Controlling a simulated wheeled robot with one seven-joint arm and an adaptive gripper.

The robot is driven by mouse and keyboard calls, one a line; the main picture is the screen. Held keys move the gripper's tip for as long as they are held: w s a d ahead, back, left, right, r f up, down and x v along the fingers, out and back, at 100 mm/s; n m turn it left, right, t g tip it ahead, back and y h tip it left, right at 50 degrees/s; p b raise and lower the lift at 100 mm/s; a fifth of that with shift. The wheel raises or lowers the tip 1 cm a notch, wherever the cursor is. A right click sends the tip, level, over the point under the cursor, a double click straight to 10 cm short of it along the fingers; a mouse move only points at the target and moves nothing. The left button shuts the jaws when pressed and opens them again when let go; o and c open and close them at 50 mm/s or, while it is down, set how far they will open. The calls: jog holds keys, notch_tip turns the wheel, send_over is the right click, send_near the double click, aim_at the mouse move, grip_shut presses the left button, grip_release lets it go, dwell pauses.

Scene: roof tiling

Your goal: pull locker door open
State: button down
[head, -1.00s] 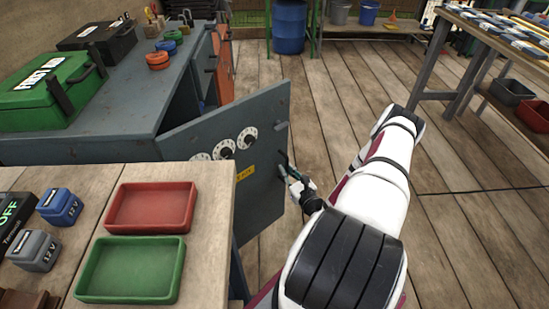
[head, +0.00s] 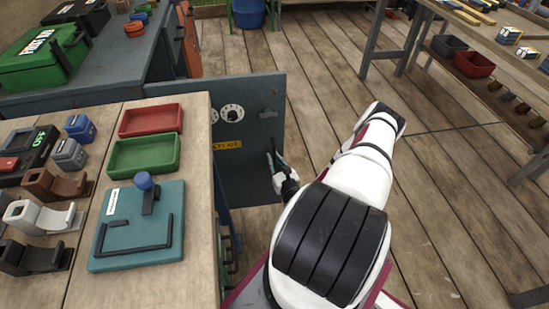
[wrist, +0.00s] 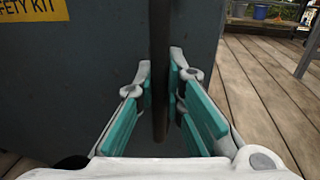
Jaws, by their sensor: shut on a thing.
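The locker door (head: 245,165) is a dark grey-blue panel with white dials and a yellow label (head: 227,145). It stands swung out from the grey locker in the head view. My gripper (head: 277,165) is at the right part of the door, on its dark vertical handle. In the wrist view the handle (wrist: 160,75) runs upright between the two teal-padded fingers of my gripper (wrist: 163,100). The fingers are closed around the bar. The door face (wrist: 90,80) fills the left of the wrist view, with part of the yellow label (wrist: 33,10). The locker's inside is mostly hidden.
A wooden bench (head: 170,270) stands close at the left, with a red tray (head: 151,119), a green tray (head: 143,155) and a teal board (head: 115,250). The plank floor (head: 440,200) is clear at the right. A shelved table (head: 490,50) stands at the far right.

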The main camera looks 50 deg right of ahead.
jog(key=shift+s+f, duration=0.1)
jog(key=shift+s, duration=0.45)
jog(key=c, duration=1.9)
grip_release()
jog(key=shift+c, duration=0.2)
jog(key=shift+w+a, duration=0.15)
jog(key=shift+a, duration=0.05)
jog(key=v, duration=1.2)
jog(key=shift+a, duration=0.1)
